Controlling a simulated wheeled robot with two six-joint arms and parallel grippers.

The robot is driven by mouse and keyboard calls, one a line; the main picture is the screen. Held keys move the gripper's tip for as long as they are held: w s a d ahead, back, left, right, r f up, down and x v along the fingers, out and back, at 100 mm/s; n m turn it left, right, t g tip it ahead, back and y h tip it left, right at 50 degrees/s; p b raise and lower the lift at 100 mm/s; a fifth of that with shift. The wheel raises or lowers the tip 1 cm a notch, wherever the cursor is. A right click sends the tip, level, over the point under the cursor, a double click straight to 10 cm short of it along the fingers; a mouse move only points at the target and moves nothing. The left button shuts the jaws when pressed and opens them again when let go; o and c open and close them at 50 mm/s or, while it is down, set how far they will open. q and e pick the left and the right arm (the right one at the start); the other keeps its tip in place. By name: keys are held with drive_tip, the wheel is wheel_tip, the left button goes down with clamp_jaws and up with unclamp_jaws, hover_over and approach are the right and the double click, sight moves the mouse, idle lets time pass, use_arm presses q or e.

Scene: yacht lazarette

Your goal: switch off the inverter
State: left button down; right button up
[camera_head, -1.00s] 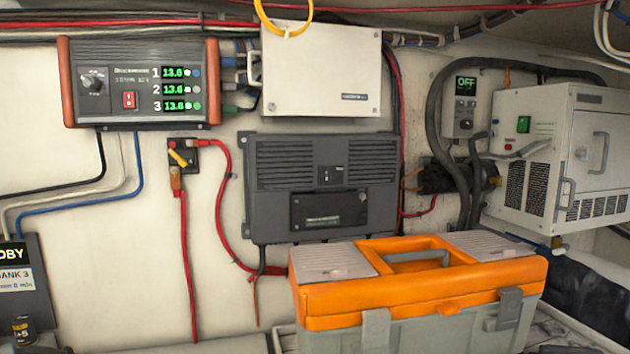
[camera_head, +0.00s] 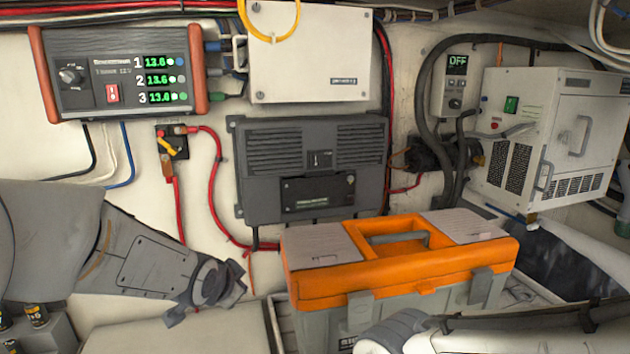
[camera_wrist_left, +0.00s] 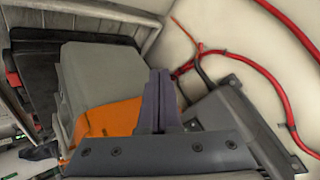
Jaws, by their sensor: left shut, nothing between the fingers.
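A dark grey ribbed unit (camera_head: 262,185), which looks like the inverter, is fixed to the wall in the middle of the head view. A small rocker switch (camera_head: 320,159) sits on its front between the vents. The rocker's position and the label are too small to read. My left gripper (camera_head: 238,283) is low in front of the wall, below and left of the unit and apart from its switch. In the left wrist view its two fingers (camera_wrist_left: 159,82) are together and empty. The unit's edge (camera_wrist_left: 222,108) shows beside them there. My right gripper is not in view.
An orange and grey toolbox (camera_head: 400,275) stands below the unit, close to my left gripper. Red cables (camera_head: 214,205) loop on the wall left of the unit. A three-display charger (camera_head: 120,72) hangs upper left. A white box (camera_head: 540,140) and an OFF panel (camera_head: 457,85) are right.

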sight(315, 161)
use_arm(q)
drive_tip(key=w+d+r+m+t+h, duration=0.3)
drive_tip(key=d+r+m, duration=0.2)
drive_tip(key=r, duration=0.5)
drive_tip(key=w+d+r+m+t+h, duration=0.2)
drive_tip(key=w+d+r+m+h, duration=0.2)
drive_tip(key=r+m, duration=0.5)
drive_tip(key=shift+d+r+t, duration=0.4)
drive_tip(key=shift+d+r, duration=0.25)
drive_tip(key=shift+d, duration=0.5)
drive_tip(key=shift+w, duration=0.2)
drive_tip(key=p+x, duration=0.2)
drive_tip(key=x, duration=0.2)
drive_tip(key=a+p+x, duration=0.1)
drive_tip(key=p+x, duration=0.1)
drive_tip(key=x, duration=0.2)
drive_tip(key=w+a+p+x, duration=0.1)
drive_tip(key=p+x, duration=0.2)
drive_tip(key=x, duration=0.1)
drive_tip(key=shift+w+f, duration=0.15)
drive_tip(key=shift+w, duration=0.25)
drive_tip(key=shift+f, duration=0.1)
